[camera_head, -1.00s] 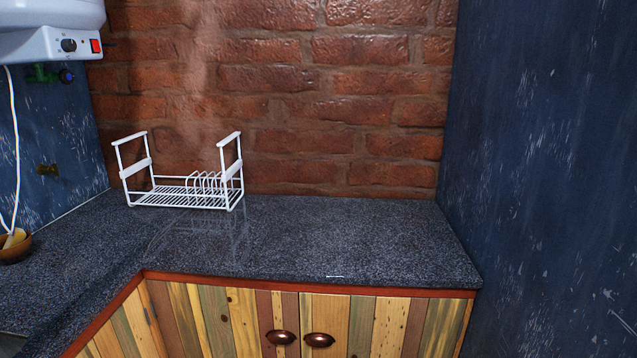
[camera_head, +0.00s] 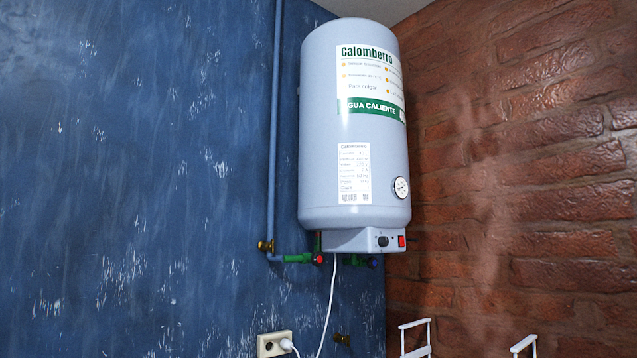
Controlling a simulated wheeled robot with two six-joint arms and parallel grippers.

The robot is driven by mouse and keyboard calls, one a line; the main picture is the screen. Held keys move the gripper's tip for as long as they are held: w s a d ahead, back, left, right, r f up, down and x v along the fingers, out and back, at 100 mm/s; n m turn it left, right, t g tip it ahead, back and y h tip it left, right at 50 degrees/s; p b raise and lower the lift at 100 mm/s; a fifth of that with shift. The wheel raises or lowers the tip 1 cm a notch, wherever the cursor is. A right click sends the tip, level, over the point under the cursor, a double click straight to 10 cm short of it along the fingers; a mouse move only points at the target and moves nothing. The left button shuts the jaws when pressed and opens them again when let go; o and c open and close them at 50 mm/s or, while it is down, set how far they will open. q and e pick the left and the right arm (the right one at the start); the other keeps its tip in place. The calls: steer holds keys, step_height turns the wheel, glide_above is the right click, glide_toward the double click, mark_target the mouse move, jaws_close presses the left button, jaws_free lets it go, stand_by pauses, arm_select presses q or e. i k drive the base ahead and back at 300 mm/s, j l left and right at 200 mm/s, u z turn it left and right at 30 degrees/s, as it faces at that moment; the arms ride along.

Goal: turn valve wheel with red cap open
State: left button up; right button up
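A small valve with a red cap (camera_head: 319,259) sits on green pipe fittings under the water heater (camera_head: 353,130), left of the heater's control box. A valve with a dark blue cap (camera_head: 373,262) is to its right, under the control box. The red-capped valve is small in view, and I cannot tell how far it is turned. Neither of my grippers is in view.
A blue pipe (camera_head: 272,130) runs down the blue wall to a brass fitting (camera_head: 266,246). A white cable (camera_head: 329,310) hangs from the heater beside a wall socket (camera_head: 274,344). A white dish rack (camera_head: 415,338) shows at the bottom right, before the brick wall.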

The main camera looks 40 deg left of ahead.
mark_target(317, 257)
steer(key=u, duration=1.4)
steer(key=j+u, duration=0.1)
steer(key=i+j+z, duration=0.1)
steer(key=j, duration=0.25)
steer(key=j+z, duration=0.1)
steer(key=j, duration=0.25)
steer(key=l+z, duration=0.25)
steer(key=z, duration=0.2)
steer(key=l+z, duration=0.3)
steer(key=z, duration=0.15)
steer(key=i+l+z, duration=0.1)
steer(key=l+z, duration=0.15)
steer(key=z, duration=0.2)
steer(key=u, duration=1.5)
